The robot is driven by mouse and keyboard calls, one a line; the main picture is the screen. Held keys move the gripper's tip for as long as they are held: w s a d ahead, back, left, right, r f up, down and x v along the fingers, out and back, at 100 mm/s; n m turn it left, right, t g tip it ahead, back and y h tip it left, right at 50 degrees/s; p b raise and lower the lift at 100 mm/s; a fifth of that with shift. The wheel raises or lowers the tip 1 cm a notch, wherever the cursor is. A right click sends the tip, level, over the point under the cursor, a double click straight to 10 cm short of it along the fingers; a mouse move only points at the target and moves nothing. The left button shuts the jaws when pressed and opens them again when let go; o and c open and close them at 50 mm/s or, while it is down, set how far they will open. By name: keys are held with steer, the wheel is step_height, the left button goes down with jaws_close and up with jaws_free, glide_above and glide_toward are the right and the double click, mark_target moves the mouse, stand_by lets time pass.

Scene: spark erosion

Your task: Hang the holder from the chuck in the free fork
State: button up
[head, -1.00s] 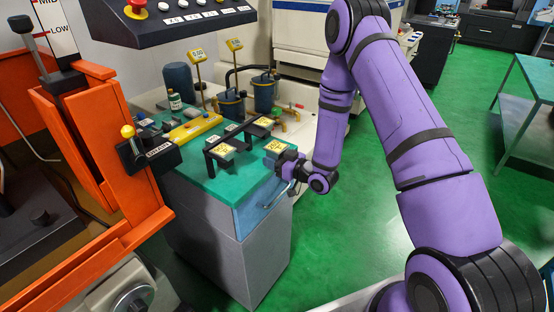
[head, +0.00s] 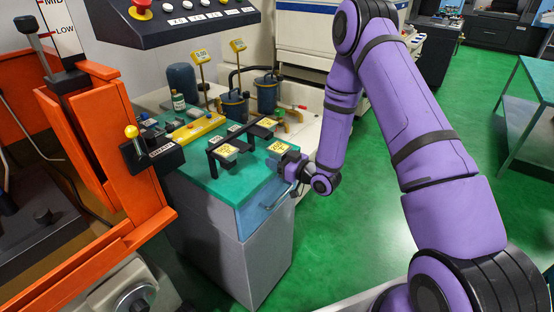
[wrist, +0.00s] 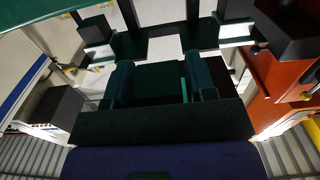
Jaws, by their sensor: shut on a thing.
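My gripper (head: 286,160) is at the right edge of the green-topped cabinet in the head view. It is shut on a dark holder with a yellow top (head: 278,147), level with the rack's middle and apart from it. The dark holder shows between the fingers in the wrist view (wrist: 160,85); its grip area is in deep shadow. The black rack (head: 212,166) has forks with white tags. Yellow-topped holders hang at its near end (head: 226,150) and far end (head: 266,122). The middle fork (head: 244,137) looks free. I cannot make out the chuck.
Blue-grey pots (head: 234,105) stand behind the cabinet. An orange machine frame (head: 135,170) stands at left. Green floor (head: 400,230) is open on the right.

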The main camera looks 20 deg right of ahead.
steer(key=shift+w, duration=0.15)
steer(key=shift+x, duration=2.15)
steer(key=shift+a, duration=0.15)
steer(key=shift+x, duration=1.85)
steer(key=shift+w+a+r, duration=0.1)
steer(key=shift+w, duration=0.1)
